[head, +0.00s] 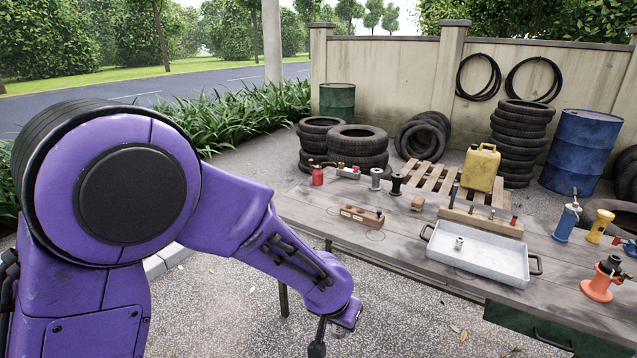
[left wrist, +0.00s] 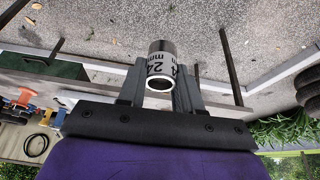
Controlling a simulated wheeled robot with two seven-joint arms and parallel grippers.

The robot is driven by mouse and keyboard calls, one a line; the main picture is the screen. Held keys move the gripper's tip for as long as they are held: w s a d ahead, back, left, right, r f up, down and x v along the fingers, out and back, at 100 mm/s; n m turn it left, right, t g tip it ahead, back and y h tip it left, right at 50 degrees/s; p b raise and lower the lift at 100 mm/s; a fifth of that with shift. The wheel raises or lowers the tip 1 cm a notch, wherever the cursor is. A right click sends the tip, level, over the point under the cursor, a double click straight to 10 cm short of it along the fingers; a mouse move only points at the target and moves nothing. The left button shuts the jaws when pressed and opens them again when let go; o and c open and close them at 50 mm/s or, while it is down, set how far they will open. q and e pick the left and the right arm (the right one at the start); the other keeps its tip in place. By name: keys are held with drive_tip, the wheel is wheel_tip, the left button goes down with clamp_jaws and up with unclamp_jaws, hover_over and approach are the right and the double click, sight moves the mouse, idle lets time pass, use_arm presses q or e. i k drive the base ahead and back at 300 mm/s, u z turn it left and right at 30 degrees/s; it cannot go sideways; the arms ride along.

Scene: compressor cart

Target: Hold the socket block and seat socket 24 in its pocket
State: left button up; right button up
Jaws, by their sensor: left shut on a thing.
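Socket 24, a bright metal cylinder with a white "24 mm" band (left wrist: 160,66), is between the fingers of my left gripper (left wrist: 160,88) in the left wrist view. The gripper is shut on it, with its open round end facing the camera. In the head view my left gripper (head: 317,345) is low at the bottom edge, in front of the bench; the socket cannot be made out there. A short brown wooden block (head: 362,215) lies on the bench; a longer pale wooden block (head: 478,221) stands behind the tray. I cannot tell which is the socket block. My right gripper is not in view.
A grey metal tray (head: 480,262) with a small metal piece (head: 459,243) inside sits on the bench (head: 400,235). Silver (head: 376,179) and black (head: 396,183) fittings stand at the back. An orange jack-like tool (head: 602,280) is at right. The bench's near left stretch is clear.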

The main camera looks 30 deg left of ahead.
sight(361, 216)
drive_tip(key=u, duration=0.6)
drive_tip(key=i, duration=0.7)
drive_tip(key=u, duration=0.65)
drive_tip(key=i, duration=0.95)
drive_tip(key=z, duration=0.7)
drive_tip(key=i, duration=0.7)
drive_tip(key=z, duration=0.55)
